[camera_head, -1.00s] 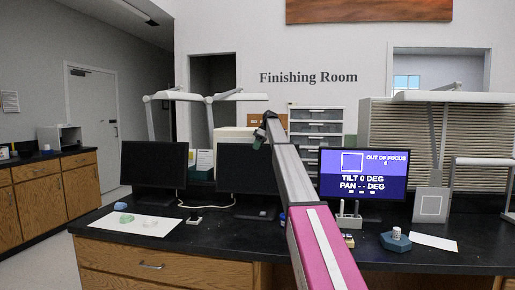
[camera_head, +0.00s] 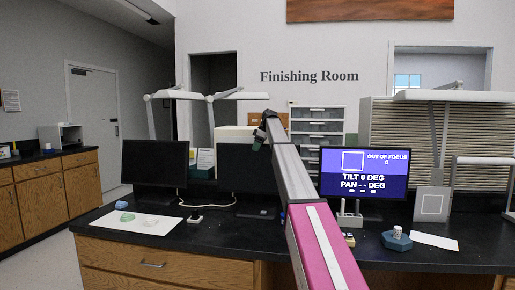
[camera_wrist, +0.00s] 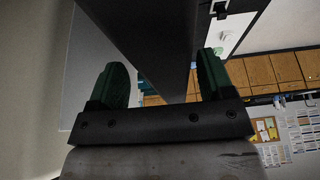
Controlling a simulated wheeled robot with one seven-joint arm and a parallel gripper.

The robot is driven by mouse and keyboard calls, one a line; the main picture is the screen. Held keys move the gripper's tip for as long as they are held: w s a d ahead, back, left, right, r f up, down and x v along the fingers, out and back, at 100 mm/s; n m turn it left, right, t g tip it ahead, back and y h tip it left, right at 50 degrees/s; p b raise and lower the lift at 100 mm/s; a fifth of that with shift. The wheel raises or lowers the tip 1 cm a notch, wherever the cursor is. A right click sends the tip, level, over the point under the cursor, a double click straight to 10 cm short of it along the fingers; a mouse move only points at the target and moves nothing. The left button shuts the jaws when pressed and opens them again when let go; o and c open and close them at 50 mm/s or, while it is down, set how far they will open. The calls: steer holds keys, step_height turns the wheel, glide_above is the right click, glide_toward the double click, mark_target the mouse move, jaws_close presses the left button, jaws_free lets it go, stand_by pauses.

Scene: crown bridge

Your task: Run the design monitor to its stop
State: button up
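Several monitors stand on the black counter. The left monitor (camera_head: 154,164) and the middle monitor (camera_head: 240,167) have dark screens. The right monitor (camera_head: 364,173) is lit blue and reads "OUT OF FOCUS 0", "TILT 0 DEG" and "PAN -- DEG". I cannot tell which is the design monitor. My gripper (camera_head: 263,133) is at the upper right of the middle monitor in the head view, partly hidden by my arm. In the wrist view my gripper (camera_wrist: 161,80) is open, its green fingers apart. A dark slab (camera_wrist: 150,40) reaches down between them; contact is unclear.
The black counter (camera_head: 225,234) carries a white sheet (camera_head: 135,221) with small pieces at left. A blue-grey holder (camera_head: 396,241), a white card (camera_head: 434,241) and a grey panel (camera_head: 432,204) are at right. Lamp arms rise behind the monitors.

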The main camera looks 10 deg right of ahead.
steer(key=v, duration=1)
steer(key=shift+d+r, duration=0.1)
steer(key=shift+r, duration=0.05)
steer(key=shift+s+d+r, duration=0.1)
steer(key=shift+r, duration=0.1)
